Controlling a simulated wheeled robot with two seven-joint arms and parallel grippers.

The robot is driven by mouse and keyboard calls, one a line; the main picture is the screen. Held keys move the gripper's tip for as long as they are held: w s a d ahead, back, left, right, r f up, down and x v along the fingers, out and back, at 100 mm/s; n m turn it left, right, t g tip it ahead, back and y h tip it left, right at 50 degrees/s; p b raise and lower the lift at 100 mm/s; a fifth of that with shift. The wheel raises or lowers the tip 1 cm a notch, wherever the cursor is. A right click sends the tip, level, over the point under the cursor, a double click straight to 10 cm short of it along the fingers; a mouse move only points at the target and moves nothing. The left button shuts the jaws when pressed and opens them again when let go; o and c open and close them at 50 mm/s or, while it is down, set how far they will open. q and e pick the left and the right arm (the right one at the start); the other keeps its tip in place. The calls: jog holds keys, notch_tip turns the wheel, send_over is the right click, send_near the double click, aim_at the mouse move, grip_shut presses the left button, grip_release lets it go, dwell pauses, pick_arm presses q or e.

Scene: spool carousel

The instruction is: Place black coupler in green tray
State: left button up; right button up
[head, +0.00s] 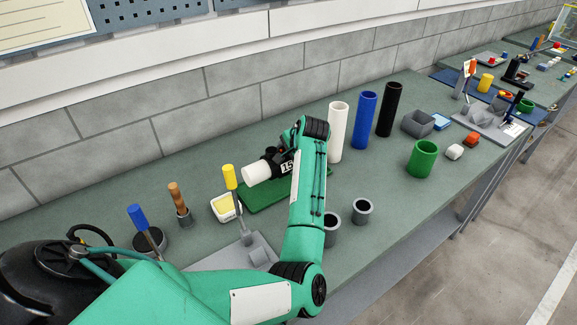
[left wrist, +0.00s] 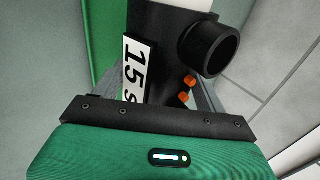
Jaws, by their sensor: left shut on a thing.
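The black coupler (head: 270,164) carries a white "15" label and shows a short round port in the left wrist view (left wrist: 165,25). My left gripper (head: 290,160) is shut on it, with a finger on each side of it in the left wrist view (left wrist: 170,95). A white cylinder (head: 256,173) sticks out from the coupler's left end in the head view. The green tray (head: 262,196) lies on the bench below the coupler, partly hidden by my arm. I cannot tell whether the coupler touches the tray. My right gripper is not in view.
White (head: 338,132), blue (head: 364,120) and black (head: 388,110) upright tubes stand right of the tray. Two grey cups (head: 362,211) stand near the front edge. A yellow-filled dish (head: 224,207) and a yellow-handled tool (head: 230,178) stand close on the left.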

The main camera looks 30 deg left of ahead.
pick_arm(q)
jog(key=shift+f, duration=0.25)
notch_tip(320, 180, down, 3)
jog(key=shift+f+p, duration=0.15)
jog(key=shift+p, duration=0.25)
jog(key=shift+f, duration=0.2)
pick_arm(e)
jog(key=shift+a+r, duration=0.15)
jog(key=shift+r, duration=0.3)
pick_arm(q)
jog(key=shift+f, duration=0.1)
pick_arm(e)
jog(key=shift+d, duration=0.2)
pick_arm(q)
jog(key=o, duration=1.5)
jog(key=shift+f, duration=0.1)
jog(key=shift+c, duration=0.2)
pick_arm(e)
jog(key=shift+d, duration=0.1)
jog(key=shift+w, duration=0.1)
